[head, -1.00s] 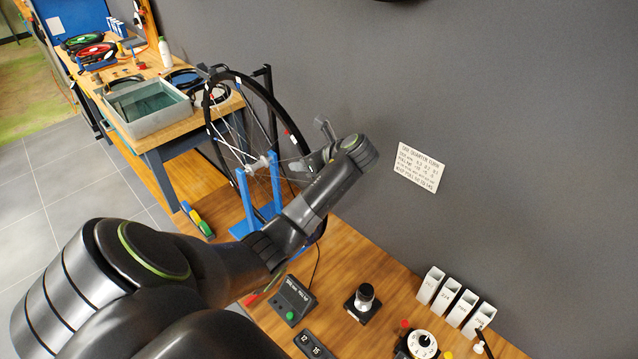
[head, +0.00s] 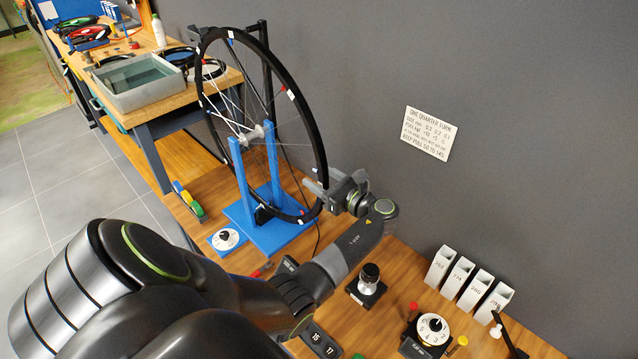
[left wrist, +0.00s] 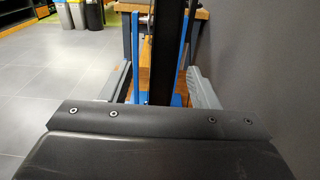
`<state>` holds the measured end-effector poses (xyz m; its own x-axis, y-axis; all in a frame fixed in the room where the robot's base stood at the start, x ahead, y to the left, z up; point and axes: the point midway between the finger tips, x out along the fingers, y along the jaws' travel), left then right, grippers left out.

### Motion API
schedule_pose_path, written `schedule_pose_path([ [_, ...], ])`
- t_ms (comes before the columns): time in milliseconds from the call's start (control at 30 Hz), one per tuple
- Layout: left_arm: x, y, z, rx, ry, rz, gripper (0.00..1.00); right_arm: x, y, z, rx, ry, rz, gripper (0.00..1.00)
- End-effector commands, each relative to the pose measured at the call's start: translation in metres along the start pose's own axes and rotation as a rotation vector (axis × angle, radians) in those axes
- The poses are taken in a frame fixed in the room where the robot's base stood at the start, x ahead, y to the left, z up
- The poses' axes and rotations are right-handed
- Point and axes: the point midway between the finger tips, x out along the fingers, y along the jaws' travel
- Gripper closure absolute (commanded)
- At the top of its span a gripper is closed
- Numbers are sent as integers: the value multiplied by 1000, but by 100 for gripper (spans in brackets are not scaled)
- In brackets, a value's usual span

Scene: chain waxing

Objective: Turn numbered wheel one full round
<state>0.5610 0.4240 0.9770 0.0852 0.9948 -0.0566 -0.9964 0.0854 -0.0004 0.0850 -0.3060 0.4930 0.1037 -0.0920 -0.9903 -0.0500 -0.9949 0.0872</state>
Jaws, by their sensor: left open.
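The wheel (head: 309,120), a black-tyred spoked wheel with small white and red tags on its rim, stands upright in a blue stand (head: 240,175). The tag numbers are too small to read. My left gripper (head: 318,185) is open at the wheel's lower right rim. In the left wrist view, the dark tyre (left wrist: 164,50) runs upright between the two spread grey fingers of my left gripper (left wrist: 163,88). I cannot tell whether a finger touches it. My right gripper is not in view.
A wall sign (head: 427,134) hangs right of the wheel. Several white boxes (head: 468,283), a black-based knob (head: 368,283) and a numbered white dial (head: 433,328) stand on the wooden bench at right. A metal tank (head: 140,83) sits on the table behind.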

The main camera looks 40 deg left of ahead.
Motion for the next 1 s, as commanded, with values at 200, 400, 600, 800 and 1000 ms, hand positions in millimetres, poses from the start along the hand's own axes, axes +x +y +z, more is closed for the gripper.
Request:
schedule_pose_path([
  [200,2,0,-35,2,-86,0,45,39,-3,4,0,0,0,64],
  [400,4,0,-57,2,-161,0,45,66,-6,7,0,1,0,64],
  [600,9,0,-77,2,-232,1,45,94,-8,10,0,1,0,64],
  [800,14,0,-93,0,-292,0,45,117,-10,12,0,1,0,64],
  [1000,16,0,-100,1,-327,0,45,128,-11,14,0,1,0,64],
])
